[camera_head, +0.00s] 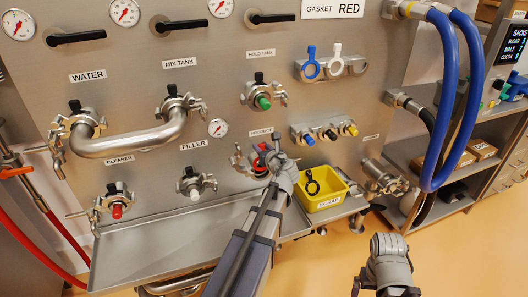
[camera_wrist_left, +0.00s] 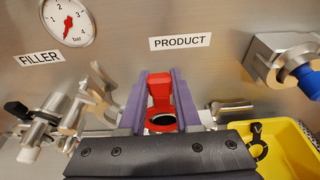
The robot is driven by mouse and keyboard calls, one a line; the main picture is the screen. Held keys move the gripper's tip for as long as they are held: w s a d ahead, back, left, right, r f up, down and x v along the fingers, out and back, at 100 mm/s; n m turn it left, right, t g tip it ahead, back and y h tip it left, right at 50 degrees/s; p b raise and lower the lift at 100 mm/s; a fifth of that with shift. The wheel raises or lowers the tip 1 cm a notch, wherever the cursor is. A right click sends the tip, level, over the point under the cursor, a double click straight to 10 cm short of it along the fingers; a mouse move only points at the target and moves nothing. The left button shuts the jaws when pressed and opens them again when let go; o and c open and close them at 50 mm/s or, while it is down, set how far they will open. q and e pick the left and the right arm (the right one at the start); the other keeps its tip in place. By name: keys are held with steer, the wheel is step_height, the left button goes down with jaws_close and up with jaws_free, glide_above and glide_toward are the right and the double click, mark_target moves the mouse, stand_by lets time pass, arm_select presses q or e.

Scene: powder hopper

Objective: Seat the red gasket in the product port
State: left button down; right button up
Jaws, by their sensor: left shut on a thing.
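My left gripper (camera_head: 272,152) is at the product port, below the PRODUCT label (camera_head: 261,132). In the left wrist view its purple fingers (camera_wrist_left: 159,105) are shut on the red gasket (camera_wrist_left: 160,90), gripping it by its upright tab. The gasket's ring, with a dark opening, hangs at the lower end between the fingers. The product port (camera_head: 241,160) is mostly hidden behind my gripper; metal clamp parts show on either side in the wrist view. I cannot tell whether the ring touches the port. My right gripper (camera_head: 388,262) is at the lower right, away from the panel.
The filler port (camera_head: 192,184) with a white plug is left of the product port. A yellow bin (camera_head: 322,190) holding a black gasket is close on the right. Blue and white gaskets (camera_head: 330,67) hang above. A steel tray (camera_head: 170,240) runs below the ports.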

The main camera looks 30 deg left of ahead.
arm_select(q)
steer(key=shift+w+a, duration=0.55)
steer(key=shift+a, duration=0.05)
step_height(320, 180, down, 4)
steer(key=b, duration=0.4)
steer(key=shift+f+b, duration=0.45)
steer(key=shift+f, duration=0.05)
steer(key=shift+w+a, duration=0.1)
steer(key=shift+a, duration=0.05)
stand_by(0.4)
steer(key=c, duration=0.5)
jaws_free()
steer(key=shift+r, duration=0.1)
steer(key=shift+p+v, duration=1)
steer(key=shift+v, duration=2.95)
